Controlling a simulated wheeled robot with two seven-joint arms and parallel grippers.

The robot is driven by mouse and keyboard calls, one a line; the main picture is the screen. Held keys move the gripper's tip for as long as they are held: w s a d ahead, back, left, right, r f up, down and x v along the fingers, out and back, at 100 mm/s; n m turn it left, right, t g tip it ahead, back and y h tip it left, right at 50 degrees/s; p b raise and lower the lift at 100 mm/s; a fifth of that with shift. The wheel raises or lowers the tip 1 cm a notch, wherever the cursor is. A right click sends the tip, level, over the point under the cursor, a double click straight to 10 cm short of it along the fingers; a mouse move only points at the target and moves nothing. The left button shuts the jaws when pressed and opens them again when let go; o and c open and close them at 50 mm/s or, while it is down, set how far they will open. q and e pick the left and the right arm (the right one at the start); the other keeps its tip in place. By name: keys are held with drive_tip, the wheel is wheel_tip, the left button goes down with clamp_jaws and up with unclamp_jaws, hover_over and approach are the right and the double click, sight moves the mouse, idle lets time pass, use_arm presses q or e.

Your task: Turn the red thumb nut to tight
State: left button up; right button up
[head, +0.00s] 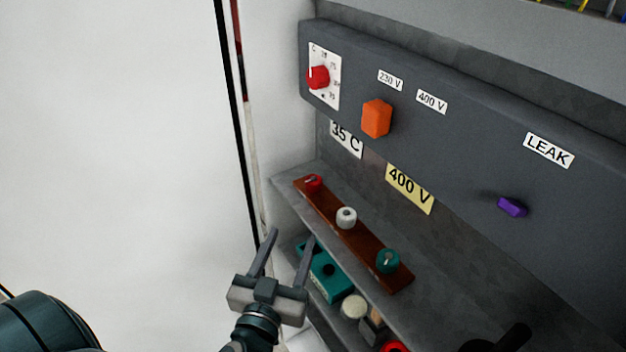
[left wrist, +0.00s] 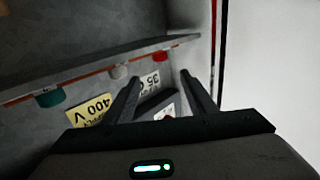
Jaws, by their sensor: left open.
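The red thumb nut (head: 314,182) sits at the far left end of a brown strip (head: 327,208) on a grey shelf. A white nut (head: 346,217) and a green nut (head: 388,260) stand further along the strip. The red nut also shows in the left wrist view (left wrist: 162,57), just beyond the fingertips. My left gripper (head: 292,237) is open and empty, with its fingers pointing up toward the shelf. It is apart from the red nut, lower and slightly left of it in the head view. My right gripper is not in view.
A dark panel above the shelf carries a red dial (head: 318,77), an orange knob (head: 376,118) and a purple knob (head: 512,207). A teal block (head: 328,271) and several small parts lie below the shelf. The left side is a clear pale area.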

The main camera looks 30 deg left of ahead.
use_arm(q)
drive_tip(key=shift+w+f, duration=0.15)
drive_tip(key=b, duration=0.3)
approach(311, 188)
drive_tip(key=p+x, duration=0.5)
drive_tip(key=x, duration=0.4)
drive_tip(key=shift+w+a, duration=0.1)
drive_tip(key=shift+w, duration=0.45)
drive_tip(key=c, duration=1)
